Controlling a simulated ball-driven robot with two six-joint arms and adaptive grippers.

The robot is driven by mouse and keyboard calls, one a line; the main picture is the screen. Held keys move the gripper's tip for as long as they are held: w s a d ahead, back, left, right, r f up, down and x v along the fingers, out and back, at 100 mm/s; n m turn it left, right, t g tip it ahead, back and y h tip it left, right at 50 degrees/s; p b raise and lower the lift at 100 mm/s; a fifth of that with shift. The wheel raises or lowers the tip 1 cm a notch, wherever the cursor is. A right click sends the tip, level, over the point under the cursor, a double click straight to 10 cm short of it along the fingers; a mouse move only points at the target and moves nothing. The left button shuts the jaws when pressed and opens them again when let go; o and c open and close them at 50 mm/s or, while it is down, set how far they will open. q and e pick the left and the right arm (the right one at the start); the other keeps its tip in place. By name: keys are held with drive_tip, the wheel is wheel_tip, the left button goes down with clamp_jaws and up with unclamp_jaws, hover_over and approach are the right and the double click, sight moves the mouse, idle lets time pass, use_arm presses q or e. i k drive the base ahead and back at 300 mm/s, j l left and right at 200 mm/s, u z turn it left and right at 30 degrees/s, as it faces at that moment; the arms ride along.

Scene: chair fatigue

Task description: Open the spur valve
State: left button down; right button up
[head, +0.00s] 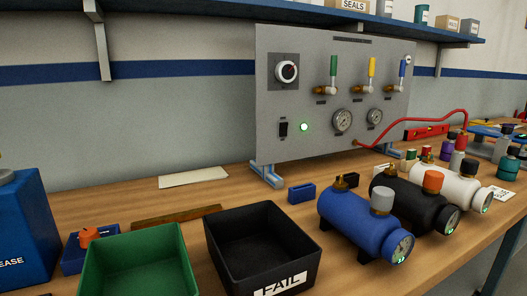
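A grey upright panel (305,110) stands on the wooden bench and carries three brass valves with lever handles. The green lever (334,66) on the left, the yellow lever (372,67) in the middle and the blue lever (402,68) on the right all point up. The small labels under them are too small to read, so I cannot tell which one is the spur valve. Neither of my grippers is in view.
The panel has a dial knob (287,71), a lit green lamp (304,127) and gauges (343,121). A red hose (430,115) runs right. Blue (355,222), black (410,203) and white (452,185) tanks, a green bin (135,258) and a black FAIL bin (233,245) stand in front.

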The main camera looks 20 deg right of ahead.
sight(402, 74)
drive_tip(key=z, duration=1.4)
